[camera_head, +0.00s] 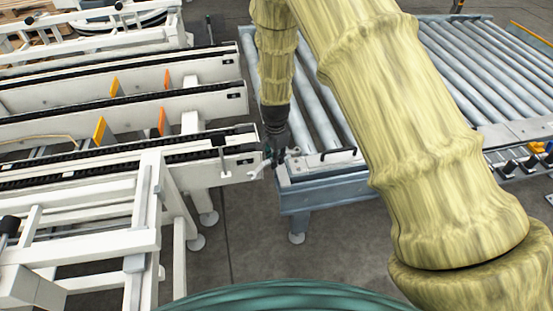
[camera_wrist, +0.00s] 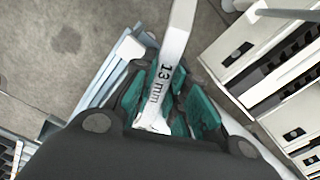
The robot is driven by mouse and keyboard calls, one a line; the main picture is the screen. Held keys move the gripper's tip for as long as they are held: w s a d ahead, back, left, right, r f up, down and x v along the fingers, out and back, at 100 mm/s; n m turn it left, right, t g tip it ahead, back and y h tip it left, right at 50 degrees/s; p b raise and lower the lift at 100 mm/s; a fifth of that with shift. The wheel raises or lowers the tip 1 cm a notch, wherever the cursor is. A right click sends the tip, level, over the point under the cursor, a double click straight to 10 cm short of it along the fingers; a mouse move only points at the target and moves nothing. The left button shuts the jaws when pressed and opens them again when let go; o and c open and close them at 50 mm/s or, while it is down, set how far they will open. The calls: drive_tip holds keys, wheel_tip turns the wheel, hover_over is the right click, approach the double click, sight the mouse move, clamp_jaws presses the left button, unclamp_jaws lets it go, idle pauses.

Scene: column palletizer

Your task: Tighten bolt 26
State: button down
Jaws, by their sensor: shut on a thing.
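My gripper (camera_head: 277,150) is shut on a light metal wrench (camera_head: 259,170). In the wrist view, the wrench (camera_wrist: 174,50) is marked "13 mm" and runs from between the green finger pads of my gripper (camera_wrist: 172,105) up past the top edge. In the head view my gripper is low, at the gap between the white chain conveyor (camera_head: 240,130) and the roller conveyor (camera_head: 330,190). The wrench's open end appears close to the chain conveyor's end. Whether it touches anything cannot be told. I cannot make out bolt 26 or any number.
Several parallel chain rails with orange plates (camera_head: 100,129) fill the left. Grey rollers (camera_head: 310,90) stretch behind and right of my arm. Grey floor (camera_head: 245,235) shows clear between the two conveyors' legs.

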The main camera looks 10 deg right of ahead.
drive_tip(key=f+n+b, duration=0.1)
drive_tip(key=s+d+f+n+b, duration=0.1)
drive_tip(key=b, duration=0.1)
drive_tip(key=s+d+f+n+b, duration=0.1)
drive_tip(key=shift+s+f+n, duration=0.2)
drive_tip(key=shift+s+n, duration=0.05)
drive_tip(key=shift+n, duration=0.05)
drive_tip(key=n+b, duration=0.1)
drive_tip(key=s+d+n+b, duration=0.1)
drive_tip(key=n, duration=0.1)
drive_tip(key=shift+s+d, duration=0.25)
drive_tip(key=shift+d, duration=0.05)
drive_tip(key=shift+s+d+r+n+p, duration=0.15)
drive_tip(key=shift+d+r+n+p, duration=0.15)
drive_tip(key=shift+p, duration=0.25)
drive_tip(key=shift+s+d+n+p, duration=0.2)
drive_tip(key=shift+d+n+p, duration=0.25)
drive_tip(key=shift+n, duration=0.15)
drive_tip(key=shift+s+d+n+p, duration=0.15)
drive_tip(key=shift+d+n+p, duration=0.3)
drive_tip(key=shift+n, duration=0.15)
drive_tip(key=shift+s+d+f+n+p, duration=0.1)
drive_tip(key=shift+d+n+p, duration=0.3)
drive_tip(key=shift+d+n, duration=0.35)
drive_tip(key=shift+s+d+f+n+p, duration=0.1)
drive_tip(key=shift+d+n+p, duration=0.4)
drive_tip(key=shift+n, duration=0.35)
drive_tip(key=shift+f+p, duration=0.35)
drive_tip(key=shift+p, duration=0.1)
